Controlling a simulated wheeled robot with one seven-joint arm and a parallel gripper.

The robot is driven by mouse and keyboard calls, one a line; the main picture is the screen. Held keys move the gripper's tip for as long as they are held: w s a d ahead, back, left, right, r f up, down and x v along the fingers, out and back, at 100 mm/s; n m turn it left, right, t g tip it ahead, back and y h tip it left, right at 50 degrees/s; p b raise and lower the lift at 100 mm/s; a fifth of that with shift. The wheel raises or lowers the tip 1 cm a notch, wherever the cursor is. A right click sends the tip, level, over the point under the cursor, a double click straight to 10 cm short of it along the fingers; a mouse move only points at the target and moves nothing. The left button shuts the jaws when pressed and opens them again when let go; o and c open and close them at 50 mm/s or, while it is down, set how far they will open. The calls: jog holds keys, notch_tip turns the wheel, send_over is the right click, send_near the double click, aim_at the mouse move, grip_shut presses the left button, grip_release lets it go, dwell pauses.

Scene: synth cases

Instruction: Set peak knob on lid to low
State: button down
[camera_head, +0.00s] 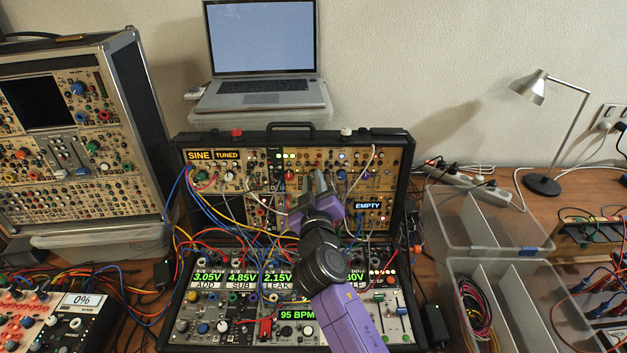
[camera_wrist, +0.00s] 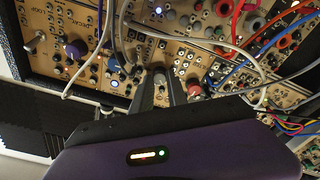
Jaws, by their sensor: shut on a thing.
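The lid (camera_head: 408,165) of the open black case stands upright at the back, filled with tan panels of knobs, jacks and cables. My gripper (camera_head: 320,177) reaches up to the middle of this panel. In the wrist view my gripper (camera_wrist: 160,78) has its two dark fingers close together against the panel, shut on a small greyish knob (camera_wrist: 160,80). The fingers hide most of it. I cannot read its label or the way it points, so I cannot confirm that it is the peak knob.
Patch cables (camera_wrist: 235,45) loop close around the fingers. A red knob (camera_wrist: 194,88) sits just right of them, and a purple knob (camera_wrist: 76,49) is farther left. A laptop (camera_head: 262,60) stands behind the case. Clear bins (camera_head: 480,235) stand to its right.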

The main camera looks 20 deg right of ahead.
jog(key=n+p, duration=0.3)
jog(key=n, duration=0.2)
jog(key=shift+r+y, duration=0.1)
jog(key=shift+y, duration=0.2)
jog(key=shift+n+y+p, duration=0.4)
jog(key=shift+n+p, duration=1)
jog(key=shift+n, duration=0.8)
jog(key=c, duration=1.3)
grip_release()
jog(key=shift+s, duration=0.15)
jog(key=v, duration=0.7)
jog(key=shift+s+b, duration=0.25)
jog(key=shift+b, duration=0.05)
jog(key=shift+a, duration=0.1)
